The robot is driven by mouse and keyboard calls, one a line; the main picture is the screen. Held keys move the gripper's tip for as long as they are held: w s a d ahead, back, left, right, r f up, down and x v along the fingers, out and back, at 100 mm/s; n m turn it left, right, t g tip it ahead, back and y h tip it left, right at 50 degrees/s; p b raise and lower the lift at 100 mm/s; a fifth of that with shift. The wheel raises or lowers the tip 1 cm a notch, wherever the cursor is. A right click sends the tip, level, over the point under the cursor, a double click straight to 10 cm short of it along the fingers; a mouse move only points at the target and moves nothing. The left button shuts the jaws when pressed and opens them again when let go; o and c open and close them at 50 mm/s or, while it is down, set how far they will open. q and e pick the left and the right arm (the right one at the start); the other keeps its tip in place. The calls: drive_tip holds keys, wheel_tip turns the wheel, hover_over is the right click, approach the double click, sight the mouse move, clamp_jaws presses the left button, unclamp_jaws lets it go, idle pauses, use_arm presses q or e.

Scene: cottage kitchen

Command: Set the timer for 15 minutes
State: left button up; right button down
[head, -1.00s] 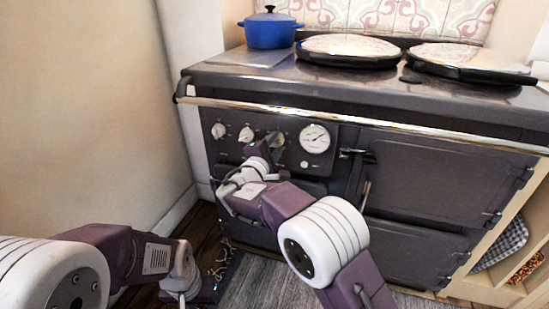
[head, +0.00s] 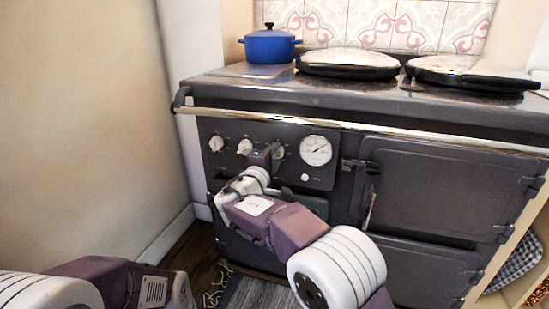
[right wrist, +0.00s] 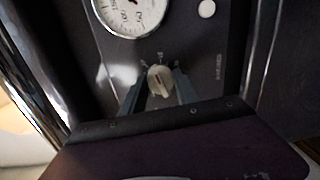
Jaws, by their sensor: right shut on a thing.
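The timer knob (right wrist: 160,82), small and cream-coloured with a pointer line, is on the dark front panel of the stove. My right gripper (right wrist: 158,88) has one finger on each side of it and is shut on it. In the head view the knob (head: 278,151) is the rightmost of three, partly covered by my right gripper (head: 270,153). Tiny scale marks lie around it, too blurred to read. My left arm shows at the lower left of the head view, but its gripper cannot be made out.
Two other knobs (head: 230,145) sit to the left. A round white gauge (head: 316,150) and a small white button (head: 305,177) are to the right. A chrome rail (head: 400,133) runs above the panel. A blue pot (head: 270,47) and two lidded hotplates are on top.

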drive_tip(key=c, duration=0.9)
unclamp_jaws()
drive_tip(key=shift+w, duration=0.1)
drive_tip(key=p+v, duration=0.3)
drive_tip(key=v, duration=0.6)
